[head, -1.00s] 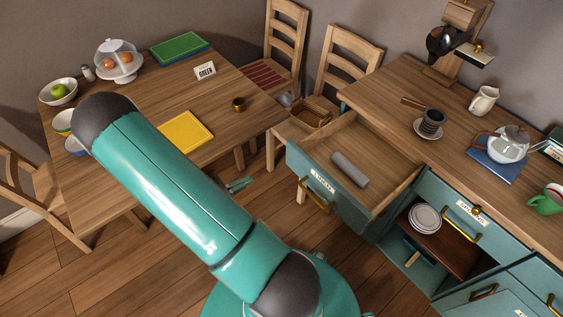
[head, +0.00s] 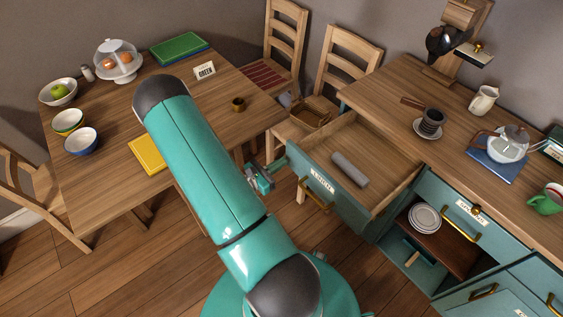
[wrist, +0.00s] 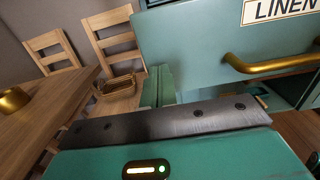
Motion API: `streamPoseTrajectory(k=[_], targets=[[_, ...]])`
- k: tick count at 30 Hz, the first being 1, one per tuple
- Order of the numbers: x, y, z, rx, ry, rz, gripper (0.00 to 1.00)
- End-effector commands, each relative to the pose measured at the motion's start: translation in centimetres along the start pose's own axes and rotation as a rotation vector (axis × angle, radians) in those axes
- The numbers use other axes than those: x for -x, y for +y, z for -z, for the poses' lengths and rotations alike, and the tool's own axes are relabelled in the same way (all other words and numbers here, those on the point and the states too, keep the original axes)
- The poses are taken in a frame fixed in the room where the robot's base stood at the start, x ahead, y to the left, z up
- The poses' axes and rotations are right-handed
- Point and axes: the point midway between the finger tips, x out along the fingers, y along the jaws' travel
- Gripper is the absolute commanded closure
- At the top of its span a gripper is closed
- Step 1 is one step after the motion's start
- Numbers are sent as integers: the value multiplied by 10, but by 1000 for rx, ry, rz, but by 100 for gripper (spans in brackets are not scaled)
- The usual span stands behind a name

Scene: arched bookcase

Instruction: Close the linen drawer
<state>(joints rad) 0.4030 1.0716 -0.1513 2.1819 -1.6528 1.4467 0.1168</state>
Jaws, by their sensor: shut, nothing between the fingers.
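The linen drawer (head: 325,187) is pulled out from the teal cabinet in the head view. Its teal front has a label and a brass handle (head: 314,197), and a grey roll (head: 349,169) lies inside. In the wrist view the drawer front (wrist: 190,40) fills the upper right, with the LINEN label and the brass handle (wrist: 275,65). My gripper (head: 281,163) is shut and empty beside the left end of the drawer front. Its fingers (wrist: 158,87) show in the wrist view by the front's lower left edge; I cannot tell whether they touch it.
A cabinet compartment with stacked plates (head: 424,217) stands open right of the drawer. The counter (head: 390,95) above holds a cup, pitcher and glass teapot. The dining table (head: 110,180) is at left. A chair with a basket (head: 311,118) stands behind the drawer.

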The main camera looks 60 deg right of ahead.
Motion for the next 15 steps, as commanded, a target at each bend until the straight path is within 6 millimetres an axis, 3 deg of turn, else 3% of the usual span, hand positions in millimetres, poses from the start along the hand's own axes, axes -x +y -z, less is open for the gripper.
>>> streamPoseTrajectory(k=[5,15], targets=[[-11,0,0,0,0,0,100],[-12,0,0,0,0,-1,100]])
